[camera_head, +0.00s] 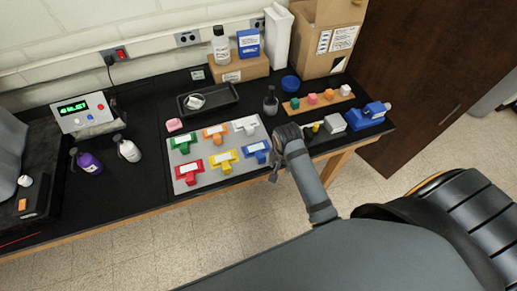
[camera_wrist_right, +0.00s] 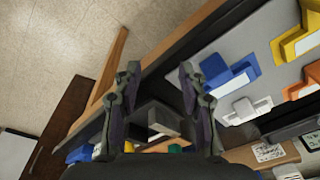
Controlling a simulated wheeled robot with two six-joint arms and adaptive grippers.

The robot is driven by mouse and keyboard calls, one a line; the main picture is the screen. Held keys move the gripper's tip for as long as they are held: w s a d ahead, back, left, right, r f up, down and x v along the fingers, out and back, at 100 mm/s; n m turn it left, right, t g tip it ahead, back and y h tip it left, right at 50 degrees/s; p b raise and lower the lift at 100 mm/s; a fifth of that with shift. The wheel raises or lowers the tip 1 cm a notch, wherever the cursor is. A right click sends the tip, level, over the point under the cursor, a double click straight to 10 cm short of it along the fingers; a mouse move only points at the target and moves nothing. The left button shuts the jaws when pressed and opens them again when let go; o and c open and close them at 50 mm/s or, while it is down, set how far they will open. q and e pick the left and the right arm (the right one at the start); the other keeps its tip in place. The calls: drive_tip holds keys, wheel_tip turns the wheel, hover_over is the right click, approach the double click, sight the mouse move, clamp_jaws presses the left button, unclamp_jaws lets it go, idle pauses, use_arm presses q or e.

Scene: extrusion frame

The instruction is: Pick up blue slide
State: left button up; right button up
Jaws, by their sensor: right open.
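The blue slide (camera_head: 257,149) is a T-shaped blue piece with a white label. It lies at the right end of the front row on the light grey board (camera_head: 180,160). In the right wrist view the blue slide (camera_wrist_right: 226,76) is just to the right of the right-hand finger, apart from it. My right gripper (camera_head: 275,163) is beside the board's right edge, close to the slide. In the wrist view the right gripper (camera_wrist_right: 158,72) has its fingers spread with nothing held between them. My left gripper is not in view.
Red (camera_head: 190,169), yellow (camera_head: 223,161), green, orange and white slides share the board. A dark bottle (camera_head: 270,101) and a wooden strip with coloured blocks (camera_head: 318,99) stand behind my right gripper. A blue device (camera_head: 367,115) is to its right. The table's front edge is close.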

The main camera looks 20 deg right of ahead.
sight(262, 156)
drive_tip(key=w+a+r+m, duration=0.1)
drive_tip(key=w+r+m, duration=0.1)
drive_tip(key=m, duration=0.1)
drive_tip(key=w+a+r+m+g, duration=0.1)
drive_tip(key=w+a+r+m, duration=0.1)
drive_tip(key=r+m, duration=0.1)
drive_tip(key=w+a+r+m, duration=0.1)
drive_tip(key=w+r+m, duration=0.1)
drive_tip(key=m, duration=0.1)
drive_tip(key=shift+w+a+r+g+y, duration=0.25)
drive_tip(key=shift+a+r+g+y, duration=0.05)
drive_tip(key=shift+r+y, duration=0.1)
wheel_tip(262, 156, down, 3)
drive_tip(key=shift+r+b, duration=0.1)
drive_tip(key=shift+b, duration=0.85)
drive_tip(key=shift+f+p, duration=0.45)
drive_tip(key=shift+w+f, duration=0.1)
drive_tip(key=shift+f, duration=0.55)
drive_tip(key=f, duration=0.1)
drive_tip(key=f+p, duration=0.2)
drive_tip(key=f, duration=0.1)
drive_tip(key=shift+d, duration=0.25)
drive_tip(key=shift+f, duration=0.5)
clamp_jaws()
